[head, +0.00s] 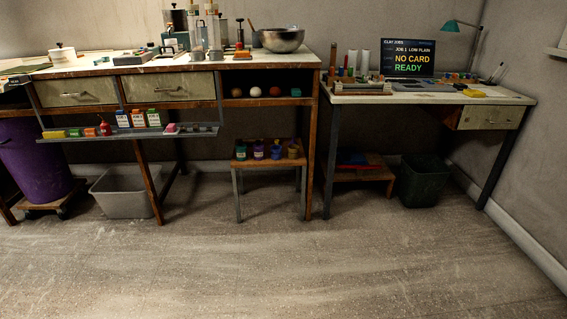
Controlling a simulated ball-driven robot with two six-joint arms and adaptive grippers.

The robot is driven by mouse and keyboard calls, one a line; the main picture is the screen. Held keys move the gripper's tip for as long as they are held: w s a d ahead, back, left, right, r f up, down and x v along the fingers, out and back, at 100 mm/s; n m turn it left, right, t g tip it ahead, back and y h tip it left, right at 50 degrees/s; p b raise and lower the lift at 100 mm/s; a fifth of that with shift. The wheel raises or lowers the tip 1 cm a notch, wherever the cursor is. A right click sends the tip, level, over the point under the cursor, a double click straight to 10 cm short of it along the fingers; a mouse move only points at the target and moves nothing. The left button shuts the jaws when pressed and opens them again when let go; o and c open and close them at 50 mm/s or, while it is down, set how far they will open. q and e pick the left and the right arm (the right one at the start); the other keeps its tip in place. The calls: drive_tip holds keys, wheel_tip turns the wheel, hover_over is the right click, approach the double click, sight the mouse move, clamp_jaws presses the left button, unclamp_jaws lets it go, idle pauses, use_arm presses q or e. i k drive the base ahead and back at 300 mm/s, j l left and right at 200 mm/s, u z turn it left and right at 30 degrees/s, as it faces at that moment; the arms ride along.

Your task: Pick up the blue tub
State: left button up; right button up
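I cannot pick out a blue tub with certainty. Several small containers with coloured contents or labels stand on a low wooden stool (270,163) under the right end of the long bench. They include a teal-green one (241,153), a purple one (258,152), a violet-blue one (276,152) and a tan one (293,151). They are small and dark, so their exact colours are hard to tell. Neither of my grippers shows in the head view.
The long bench (230,64) has drawers and a narrow shelf (130,135) holding boxes and small coloured items. A purple bin (35,165), a grey bin (125,193) and a dark bin (421,180) stand below. The right desk (430,98) bears a screen. The front floor is clear.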

sight(275, 151)
drive_tip(key=i+l+u, duration=0.1)
drive_tip(key=i, duration=0.25)
drive_tip(key=i+j+u, duration=0.2)
drive_tip(key=i, duration=0.75)
drive_tip(key=l, duration=0.1)
